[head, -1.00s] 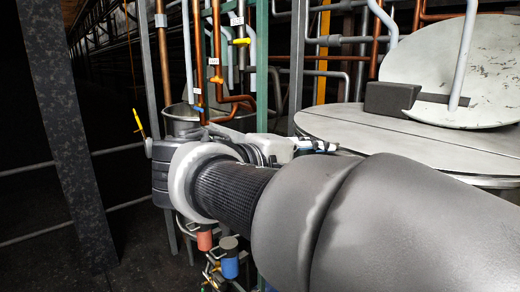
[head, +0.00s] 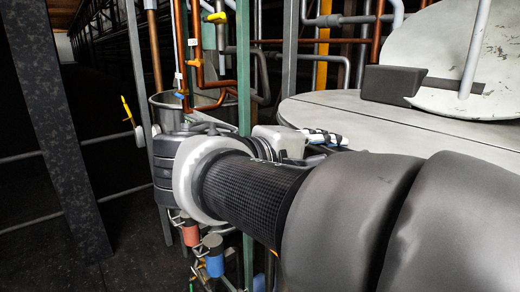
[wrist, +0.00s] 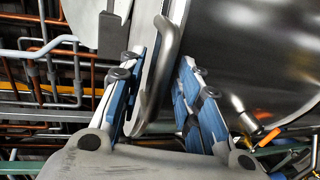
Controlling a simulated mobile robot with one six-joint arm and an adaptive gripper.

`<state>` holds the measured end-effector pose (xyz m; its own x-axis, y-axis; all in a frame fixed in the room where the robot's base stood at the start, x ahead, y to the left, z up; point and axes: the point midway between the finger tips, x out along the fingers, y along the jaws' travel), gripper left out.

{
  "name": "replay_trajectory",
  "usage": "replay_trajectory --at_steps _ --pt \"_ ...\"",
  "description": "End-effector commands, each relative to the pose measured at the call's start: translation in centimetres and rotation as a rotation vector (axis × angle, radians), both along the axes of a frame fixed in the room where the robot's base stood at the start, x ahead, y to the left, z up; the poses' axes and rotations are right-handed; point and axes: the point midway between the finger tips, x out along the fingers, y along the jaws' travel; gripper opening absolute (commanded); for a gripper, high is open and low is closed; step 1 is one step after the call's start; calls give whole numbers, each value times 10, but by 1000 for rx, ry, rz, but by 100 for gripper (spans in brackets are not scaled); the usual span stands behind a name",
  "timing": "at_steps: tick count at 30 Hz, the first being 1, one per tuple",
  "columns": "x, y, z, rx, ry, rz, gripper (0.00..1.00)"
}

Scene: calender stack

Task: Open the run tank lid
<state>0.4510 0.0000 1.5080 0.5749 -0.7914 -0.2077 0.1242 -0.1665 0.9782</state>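A large round tank stands at the right of the head view, with a flat pale grey lid (head: 345,112) on top. In the wrist view its shiny steel wall (wrist: 260,60) fills the right side. A bent metal handle (wrist: 165,55) shows beside the tank's edge. My gripper (wrist: 165,100) is open, its blue-padded fingers on either side of the handle's lower part. A gap shows between the handle and the right finger; contact with the left finger is unclear. In the head view my gripper (head: 325,138) is at the lid's near left edge, partly hidden by my arm.
A pale tilted disc (head: 440,50) with a dark block (head: 392,82) stands over the tank's back. Copper and grey pipes, a green post (head: 243,70) and a small steel vessel (head: 165,108) crowd behind my wrist. Red and blue fittings (head: 215,262) hang below it. The left floor is mostly clear.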

Motion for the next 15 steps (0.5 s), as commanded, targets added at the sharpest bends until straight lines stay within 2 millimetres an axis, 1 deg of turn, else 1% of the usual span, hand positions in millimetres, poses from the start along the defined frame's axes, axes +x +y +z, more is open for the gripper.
replay_trajectory --at_steps 1,2,12,15 --pt "0 0 0 0 0 0 26" --pt "0 0 0 0 0 0 24" --pt "0 0 0 0 0 0 1" --pt "0 0 0 0 0 0 0"
